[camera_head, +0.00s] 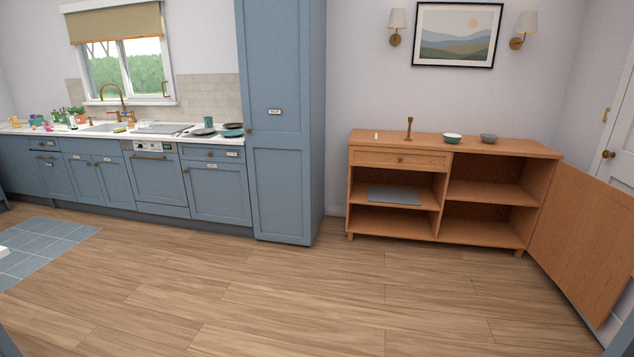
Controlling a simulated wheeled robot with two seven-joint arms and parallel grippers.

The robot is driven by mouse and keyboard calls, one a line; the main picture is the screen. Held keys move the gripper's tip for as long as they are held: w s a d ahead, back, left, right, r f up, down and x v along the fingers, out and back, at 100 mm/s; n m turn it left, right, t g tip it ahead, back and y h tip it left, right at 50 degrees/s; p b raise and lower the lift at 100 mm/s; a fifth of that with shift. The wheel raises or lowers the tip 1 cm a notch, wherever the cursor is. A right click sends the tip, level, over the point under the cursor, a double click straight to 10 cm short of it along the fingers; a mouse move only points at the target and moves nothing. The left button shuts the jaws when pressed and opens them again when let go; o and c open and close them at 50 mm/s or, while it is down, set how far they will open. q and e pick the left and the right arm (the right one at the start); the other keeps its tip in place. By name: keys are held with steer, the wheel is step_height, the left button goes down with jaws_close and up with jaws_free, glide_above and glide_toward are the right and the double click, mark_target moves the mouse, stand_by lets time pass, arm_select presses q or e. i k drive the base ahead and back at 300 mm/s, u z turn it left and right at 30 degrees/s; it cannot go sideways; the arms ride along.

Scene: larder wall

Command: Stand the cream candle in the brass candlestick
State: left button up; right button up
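The brass candlestick (409,129) stands upright on top of the wooden sideboard (515,149), left of its middle. A small pale upright thing (376,136), which looks like the cream candle, stands on the same top to the left of the candlestick, apart from it. Both are far off and small in the view. Neither of my grippers shows.
A teal bowl (452,139) and a grey bowl (489,138) sit right of the candlestick. The sideboard's door (585,237) hangs wide open at the right. A tall blue cupboard (283,130) stands left. The wooden floor (330,295) before the sideboard is clear.

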mark_target(410, 119)
steer(key=z, duration=0.4)
steer(key=i, duration=2.25)
steer(key=z, duration=0.3)
steer(key=i, duration=2)
steer(key=u, duration=0.15)
